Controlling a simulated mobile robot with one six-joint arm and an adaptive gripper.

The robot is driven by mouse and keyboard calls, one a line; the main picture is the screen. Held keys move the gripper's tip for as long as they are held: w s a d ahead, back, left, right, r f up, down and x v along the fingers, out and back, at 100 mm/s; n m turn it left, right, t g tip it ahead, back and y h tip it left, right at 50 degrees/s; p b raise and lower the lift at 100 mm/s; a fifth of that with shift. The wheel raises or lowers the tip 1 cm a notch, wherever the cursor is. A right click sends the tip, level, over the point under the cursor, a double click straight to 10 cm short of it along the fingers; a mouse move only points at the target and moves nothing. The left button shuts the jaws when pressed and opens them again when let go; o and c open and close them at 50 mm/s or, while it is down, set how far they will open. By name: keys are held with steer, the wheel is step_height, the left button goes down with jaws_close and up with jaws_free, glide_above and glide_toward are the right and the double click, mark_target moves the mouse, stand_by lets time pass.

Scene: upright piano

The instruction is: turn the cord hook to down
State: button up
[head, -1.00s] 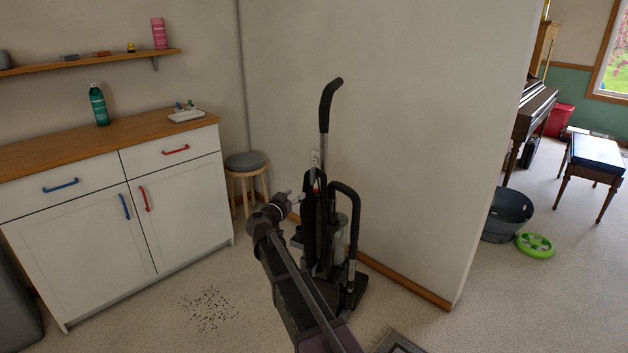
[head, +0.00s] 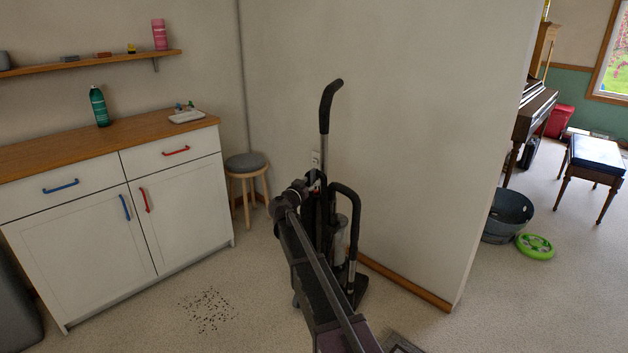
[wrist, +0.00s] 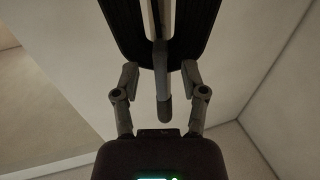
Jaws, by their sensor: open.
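The black upright vacuum cleaner (head: 326,120) stands against the wall in the head view, its lower body partly hidden behind my arm. In the wrist view its dark body (wrist: 125,25) fills the top. The grey cord hook (wrist: 164,112) shows there as a narrow bar with a rounded end, pointing down the picture toward my palm. My gripper (wrist: 160,74) is open, with one finger on each side of the hook and a gap on both sides. In the head view my arm hides the hook.
A round stool (head: 246,163) and a white cabinet (head: 180,215) stand left of the vacuum. The wall (head: 420,150) is close behind it. Dark specks (head: 207,310) lie on the floor. A grey tub (head: 508,215) and a green ring (head: 535,246) are at the right.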

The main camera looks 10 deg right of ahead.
steer(key=shift+x, duration=1.8)
jaws_close()
steer(key=shift+a, duration=0.2)
steer(key=shift+d, duration=0.15)
